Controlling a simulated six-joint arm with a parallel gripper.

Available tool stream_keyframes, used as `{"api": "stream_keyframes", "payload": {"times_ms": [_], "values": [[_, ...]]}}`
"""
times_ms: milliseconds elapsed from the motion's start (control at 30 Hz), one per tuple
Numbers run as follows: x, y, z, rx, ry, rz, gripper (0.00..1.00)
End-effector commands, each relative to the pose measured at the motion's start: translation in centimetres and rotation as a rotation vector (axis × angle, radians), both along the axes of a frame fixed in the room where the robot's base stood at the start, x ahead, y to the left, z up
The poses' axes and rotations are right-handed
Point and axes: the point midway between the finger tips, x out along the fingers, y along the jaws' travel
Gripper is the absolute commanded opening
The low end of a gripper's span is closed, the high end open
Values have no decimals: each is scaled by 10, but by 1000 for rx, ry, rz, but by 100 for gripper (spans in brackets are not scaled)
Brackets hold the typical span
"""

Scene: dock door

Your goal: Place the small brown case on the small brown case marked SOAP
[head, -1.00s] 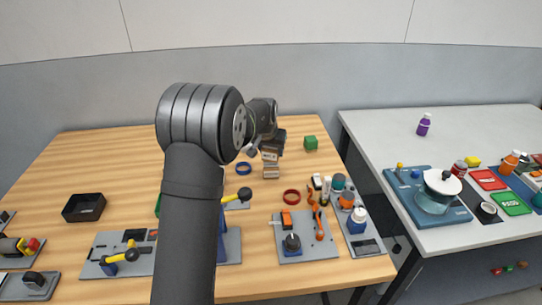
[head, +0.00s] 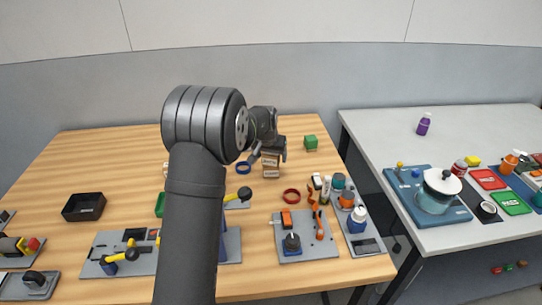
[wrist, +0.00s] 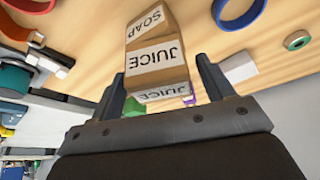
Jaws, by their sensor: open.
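A small brown case marked JUICE (wrist: 155,60) sits on the small brown case marked SOAP (wrist: 150,22) in the wrist view. In the head view the two form a short stack: the JUICE case (head: 271,159) above and the SOAP case (head: 271,173) below, on the wooden table. They look roughly aligned. My gripper (wrist: 166,85) is open, with one finger on each side of the JUICE case's near end. Whether a finger touches it cannot be told. In the head view my gripper (head: 269,155) is just above the stack and partly covers the upper case.
A blue ring (head: 244,168) lies left of the stack, a red ring (head: 291,196) in front. A black tray (head: 84,207) is far left.

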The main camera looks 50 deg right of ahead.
Motion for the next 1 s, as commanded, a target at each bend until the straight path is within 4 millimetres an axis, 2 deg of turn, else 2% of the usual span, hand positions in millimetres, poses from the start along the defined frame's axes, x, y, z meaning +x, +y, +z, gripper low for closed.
{"api": "stream_keyframes", "payload": {"times_ms": [167, 400, 600, 767, 1000], "values": [[-3, 7, 23, -4, -2, 0, 74], [-10, 26, 70, -4, -3, 0, 74], [-15, 38, 100, -2, -1, 0, 74], [-17, 42, 110, -1, 0, 0, 74], [-18, 43, 112, 0, 0, 0, 74]]}}
